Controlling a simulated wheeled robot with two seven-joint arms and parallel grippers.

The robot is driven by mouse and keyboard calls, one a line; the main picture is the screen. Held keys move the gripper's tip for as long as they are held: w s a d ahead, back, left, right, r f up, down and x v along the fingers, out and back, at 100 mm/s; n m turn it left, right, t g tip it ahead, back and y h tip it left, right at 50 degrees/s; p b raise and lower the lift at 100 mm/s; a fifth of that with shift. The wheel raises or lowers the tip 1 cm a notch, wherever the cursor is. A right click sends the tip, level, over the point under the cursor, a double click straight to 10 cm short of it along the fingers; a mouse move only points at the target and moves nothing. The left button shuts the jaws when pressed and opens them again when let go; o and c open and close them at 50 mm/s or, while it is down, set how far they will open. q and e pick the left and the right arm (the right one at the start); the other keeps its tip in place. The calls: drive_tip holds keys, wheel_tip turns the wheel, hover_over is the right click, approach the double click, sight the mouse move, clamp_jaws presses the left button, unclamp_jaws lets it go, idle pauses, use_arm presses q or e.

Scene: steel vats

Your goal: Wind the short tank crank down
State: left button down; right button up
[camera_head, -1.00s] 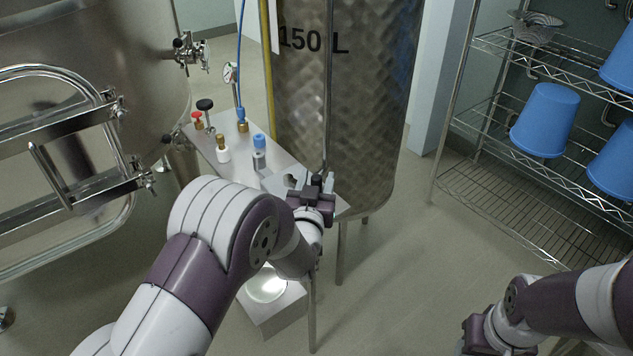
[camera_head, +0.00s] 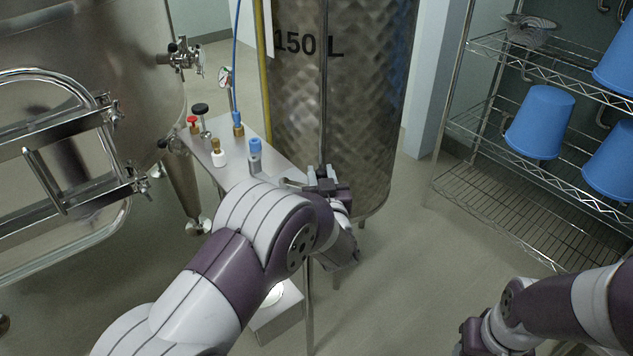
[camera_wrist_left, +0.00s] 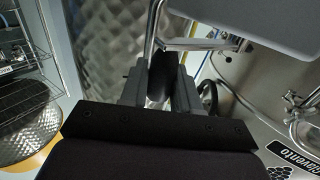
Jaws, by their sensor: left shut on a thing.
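The steel tank marked 150 L (camera_head: 345,120) stands upright in the middle of the head view. My left gripper (camera_head: 325,181) is at the tank's lower front, beside the small steel table. In the left wrist view its two grey fingers (camera_wrist_left: 161,82) are shut on a dark crank handle (camera_wrist_left: 163,68), with a thin metal rod (camera_wrist_left: 153,32) rising just beyond it. The rest of the crank is largely hidden by my gripper and wrist. My right arm shows at the lower right of the head view, its gripper cut off by the bottom edge.
The small steel table (camera_head: 234,174) carries several bottles and fittings left of my left gripper. A large steel vat (camera_head: 85,60) stands at the left. A wire rack (camera_head: 500,215) with blue buckets (camera_head: 541,122) stands at the right. The floor before the rack is clear.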

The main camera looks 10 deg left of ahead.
use_arm(q)
drive_tip(key=shift+w, duration=0.8)
drive_tip(key=shift+w+a+r+n+g+y+p, duration=0.15)
drive_tip(key=shift+w+n+y, duration=0.1)
drive_tip(key=shift+w+y, duration=0.25)
drive_tip(key=shift+w+a+f+n+g+y+p, duration=0.1)
drive_tip(key=shift+w+a+n+g+y, duration=0.15)
drive_tip(key=shift+w, duration=0.35)
drive_tip(key=shift+w+a+r+n+g+y+p, duration=0.15)
drive_tip(key=shift+w+n+y, duration=0.15)
drive_tip(key=shift+w+y, duration=0.2)
drive_tip(key=shift+w+d+f, duration=0.1)
